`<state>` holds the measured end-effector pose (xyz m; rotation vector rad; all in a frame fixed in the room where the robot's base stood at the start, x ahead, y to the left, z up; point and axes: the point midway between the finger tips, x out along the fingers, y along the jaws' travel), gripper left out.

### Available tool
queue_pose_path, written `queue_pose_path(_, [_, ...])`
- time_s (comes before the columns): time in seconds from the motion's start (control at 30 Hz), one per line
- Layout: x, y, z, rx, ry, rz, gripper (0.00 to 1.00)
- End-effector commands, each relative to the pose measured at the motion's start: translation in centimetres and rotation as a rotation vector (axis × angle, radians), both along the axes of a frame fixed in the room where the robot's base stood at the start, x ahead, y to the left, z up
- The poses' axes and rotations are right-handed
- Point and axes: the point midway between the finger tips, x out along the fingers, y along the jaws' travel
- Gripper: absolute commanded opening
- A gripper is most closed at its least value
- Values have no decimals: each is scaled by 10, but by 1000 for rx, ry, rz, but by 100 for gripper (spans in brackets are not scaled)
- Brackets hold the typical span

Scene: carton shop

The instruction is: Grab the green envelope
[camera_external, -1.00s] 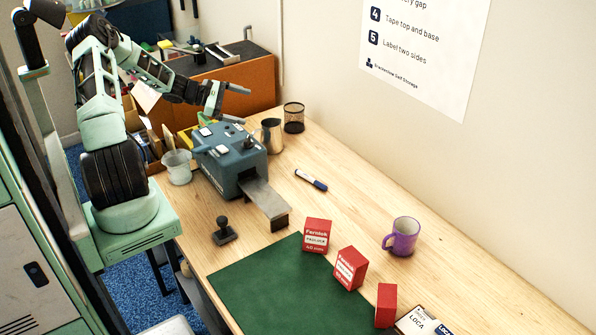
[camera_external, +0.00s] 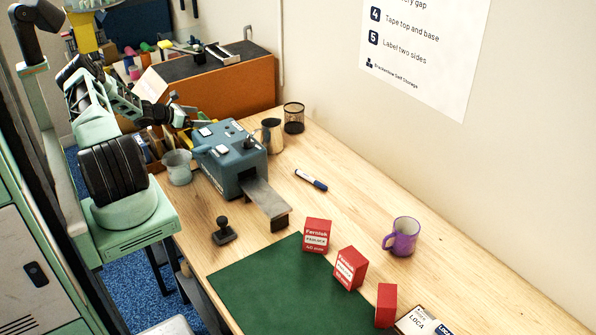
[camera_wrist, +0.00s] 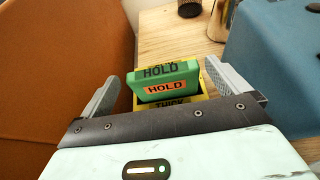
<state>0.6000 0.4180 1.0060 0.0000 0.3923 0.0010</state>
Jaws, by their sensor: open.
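The green envelope (camera_wrist: 165,84) shows in the wrist view as a thick green block with an orange label reading HOLD. It stands in a narrow yellow holder (camera_wrist: 171,106) marked THICK, with another HOLD marking just behind its top edge. My gripper (camera_wrist: 163,72) is open, with one finger on each side of the envelope and gaps between. The holder's lower part is hidden behind my gripper's body. In the external view my gripper (camera_external: 197,122) is low behind the blue-grey machine, and the envelope cannot be made out clearly there.
The blue-grey machine (camera_external: 229,154) stands close on the right of my gripper, and an orange-brown cabinet (camera_external: 235,88) on the left in the wrist view. A metal pitcher (camera_external: 272,136), mesh cup (camera_external: 293,118) and grey mug (camera_external: 178,167) are nearby. The table's middle has free room.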

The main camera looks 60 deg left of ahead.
Motion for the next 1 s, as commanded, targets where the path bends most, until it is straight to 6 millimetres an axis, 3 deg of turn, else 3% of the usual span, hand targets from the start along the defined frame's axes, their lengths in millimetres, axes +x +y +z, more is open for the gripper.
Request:
queue_pose_path(0.07, [0,-1,-18,-2,1,0,100])
queue_pose_path(0.27, [34,-1,-30,1,0,-4,100])
queue_pose_path(0.4, [46,0,-33,1,1,-2,100])
queue_pose_path(0.6, [46,0,-31,1,0,0,100])
queue_pose_path(0.73, [46,0,-31,1,0,-1,67])
queue_pose_path(1.0, [46,0,-30,1,0,-1,65])
